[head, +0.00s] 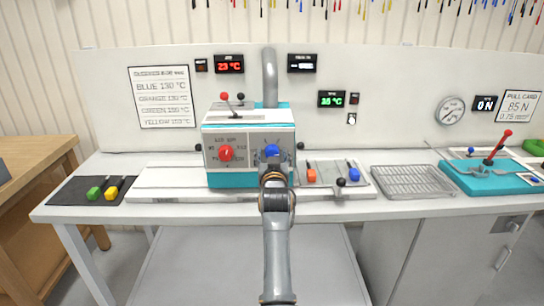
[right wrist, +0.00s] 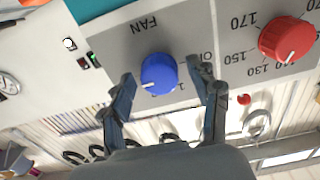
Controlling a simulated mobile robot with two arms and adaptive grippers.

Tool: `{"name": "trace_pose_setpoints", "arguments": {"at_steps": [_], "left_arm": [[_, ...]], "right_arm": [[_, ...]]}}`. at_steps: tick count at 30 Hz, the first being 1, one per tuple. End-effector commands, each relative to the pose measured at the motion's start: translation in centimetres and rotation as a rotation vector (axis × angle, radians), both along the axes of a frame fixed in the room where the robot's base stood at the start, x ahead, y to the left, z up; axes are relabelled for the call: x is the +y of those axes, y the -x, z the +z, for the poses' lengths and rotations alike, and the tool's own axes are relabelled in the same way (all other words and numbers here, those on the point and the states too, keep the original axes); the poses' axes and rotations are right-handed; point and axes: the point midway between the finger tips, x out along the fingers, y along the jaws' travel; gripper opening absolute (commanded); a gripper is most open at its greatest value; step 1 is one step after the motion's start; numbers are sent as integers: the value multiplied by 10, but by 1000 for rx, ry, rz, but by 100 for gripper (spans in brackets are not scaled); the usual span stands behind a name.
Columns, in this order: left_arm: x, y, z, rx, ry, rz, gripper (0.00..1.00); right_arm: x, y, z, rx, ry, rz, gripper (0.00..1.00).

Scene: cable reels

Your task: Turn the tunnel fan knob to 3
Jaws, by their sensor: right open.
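The tunnel fan knob (head: 272,151) is a blue round knob on the grey front panel of the teal and white machine (head: 240,118). In the right wrist view the blue knob (right wrist: 158,73) appears upside down under the label FAN, with a white pointer mark toward the lower left. Part of OFF and a 1 show beside it; other numbers are hidden or unreadable. My right gripper (head: 273,168) is in front of the knob. Its open fingers (right wrist: 160,72) stand on either side of the knob; I cannot tell whether they touch it. My left gripper is not in view.
A red temperature knob (head: 226,153) sits left of the fan knob on the same panel. A lever with a red ball (head: 225,98) stands on top of the machine. A wire rack (head: 411,181) and a teal pull tester (head: 490,178) lie to the right.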

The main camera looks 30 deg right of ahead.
Motion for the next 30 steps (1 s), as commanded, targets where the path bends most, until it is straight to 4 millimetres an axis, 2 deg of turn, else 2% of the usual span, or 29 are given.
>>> {"name": "trace_pose_setpoints", "arguments": {"at_steps": [5, 12, 18, 23, 30], "left_arm": [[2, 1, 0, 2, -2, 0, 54], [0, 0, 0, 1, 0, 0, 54], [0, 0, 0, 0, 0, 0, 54], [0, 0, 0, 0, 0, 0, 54], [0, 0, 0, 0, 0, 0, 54]], "right_arm": [[0, 0, 13, -3, 2, -1, 61], [0, 0, 60, -6, 3, -1, 61], [0, 0, 90, -2, 0, 0, 61], [0, 0, 99, 0, 0, 0, 61], [0, 0, 100, 0, 0, 0, 61]]}}
